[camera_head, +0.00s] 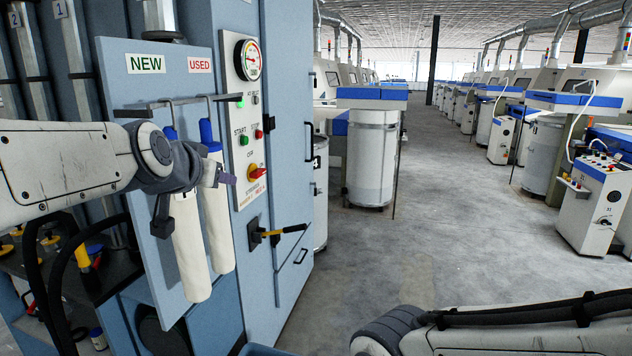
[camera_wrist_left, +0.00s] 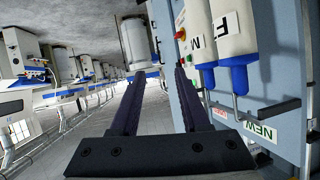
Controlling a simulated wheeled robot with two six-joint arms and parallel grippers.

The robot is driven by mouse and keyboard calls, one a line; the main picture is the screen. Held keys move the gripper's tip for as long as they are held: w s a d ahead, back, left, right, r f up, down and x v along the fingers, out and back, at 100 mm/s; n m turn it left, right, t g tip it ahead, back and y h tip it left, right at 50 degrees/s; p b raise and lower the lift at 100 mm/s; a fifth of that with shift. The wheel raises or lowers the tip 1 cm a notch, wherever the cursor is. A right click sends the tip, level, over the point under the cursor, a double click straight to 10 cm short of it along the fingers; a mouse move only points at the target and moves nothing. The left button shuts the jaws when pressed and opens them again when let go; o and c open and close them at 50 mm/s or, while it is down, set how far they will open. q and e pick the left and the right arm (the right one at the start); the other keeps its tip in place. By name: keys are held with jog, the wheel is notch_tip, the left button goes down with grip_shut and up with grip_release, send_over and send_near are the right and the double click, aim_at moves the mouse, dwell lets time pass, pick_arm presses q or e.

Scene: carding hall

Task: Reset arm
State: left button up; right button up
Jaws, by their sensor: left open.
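My left arm comes in from the left in the head view. Its left gripper (camera_head: 226,178) is in front of the blue cabinet, just right of the upper part of the right white sleeve (camera_head: 217,235). In the left wrist view my left gripper (camera_wrist_left: 160,78) has its two dark fingers apart with nothing between them. The left white sleeve (camera_head: 190,255) hangs beside the other one; both have blue tops and hang from hooks, partly hidden by my wrist. My right arm (camera_head: 500,335) crosses the bottom right corner; its gripper is out of the picture.
A white can (camera_head: 371,160) stands beyond. The grey floor (camera_head: 430,260) to the right is clear.

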pick_arm(q)
jog(key=s+d+f+m+g+h+b, duration=0.1)
jog(key=s+d+f+g, duration=0.2)
jog(key=s+d+f, duration=0.4)
jog(key=s+d+f+m+g+h, duration=0.2)
jog(key=s+d+f+g, duration=0.3)
jog(key=f, duration=0.5)
jog(key=s+f+m+g+y, duration=0.1)
jog(key=s+f+g, duration=0.1)
jog(key=s+f, duration=0.4)
jog(key=s+d+f+m+g+y+b, duration=0.1)
jog(key=s+f+g, duration=0.2)
jog(key=s, duration=1)
notch_tip(320, 180, down, 3)
jog(key=shift+s+d+f+y, duration=0.15)
jog(key=shift+f+y, duration=0.05)
jog(key=shift+y, duration=0.1)
